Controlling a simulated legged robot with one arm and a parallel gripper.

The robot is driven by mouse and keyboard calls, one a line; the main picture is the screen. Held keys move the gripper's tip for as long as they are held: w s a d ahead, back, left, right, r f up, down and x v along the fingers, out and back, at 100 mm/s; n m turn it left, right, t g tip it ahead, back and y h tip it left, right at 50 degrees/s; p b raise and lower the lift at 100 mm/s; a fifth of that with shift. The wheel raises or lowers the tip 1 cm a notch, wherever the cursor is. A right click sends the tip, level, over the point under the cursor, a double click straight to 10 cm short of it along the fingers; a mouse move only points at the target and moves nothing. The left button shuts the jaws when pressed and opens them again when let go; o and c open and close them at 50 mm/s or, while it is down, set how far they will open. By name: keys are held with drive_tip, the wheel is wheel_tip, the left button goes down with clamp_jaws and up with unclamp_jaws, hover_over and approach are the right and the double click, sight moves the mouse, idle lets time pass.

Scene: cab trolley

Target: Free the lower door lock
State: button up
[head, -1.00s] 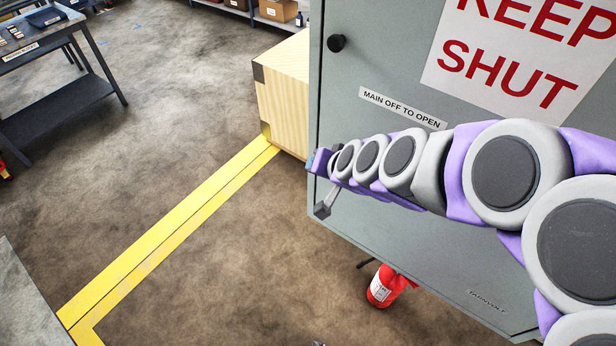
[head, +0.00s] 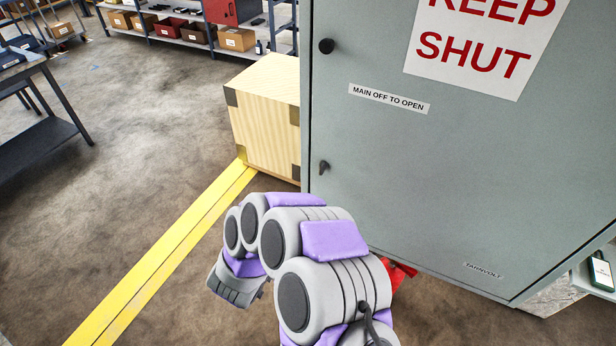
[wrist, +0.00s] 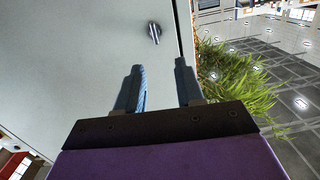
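The grey cabinet door (head: 430,170) fills the right of the head view. Its lower lock (head: 323,167) is a small dark latch near the left edge, below a round black knob (head: 327,46). In the wrist view the door surface (wrist: 70,60) lies beyond my gripper (wrist: 161,85), whose two fingers are apart with nothing between them. A small metallic fitting (wrist: 154,32) shows just past the fingertips; I cannot tell for certain which lock it is. In the head view my arm is folded below and left of the lower lock, and the fingers cannot be made out.
A wooden crate (head: 265,115) stands left of the cabinet. Yellow floor tape (head: 165,250) runs toward it. A red extinguisher (head: 400,272) is partly hidden behind my arm. Shelves with boxes (head: 170,30) stand at the back. Open floor (head: 150,130) lies left. Green plants (wrist: 235,80) show in the wrist view.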

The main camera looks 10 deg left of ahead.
sight(320, 169)
drive_tip(key=shift+t+h, duration=0.3)
drive_tip(key=shift+h, duration=0.1)
drive_tip(key=b+x, duration=0.1)
drive_tip(key=x, duration=0.7)
drive_tip(key=b+x, duration=0.1)
drive_tip(key=x, duration=0.7)
drive_tip(key=shift+w+d+f, duration=0.1)
drive_tip(key=shift+w+d, duration=0.05)
drive_tip(key=shift+d, duration=0.15)
drive_tip(key=shift+c, duration=0.4)
clamp_jaws()
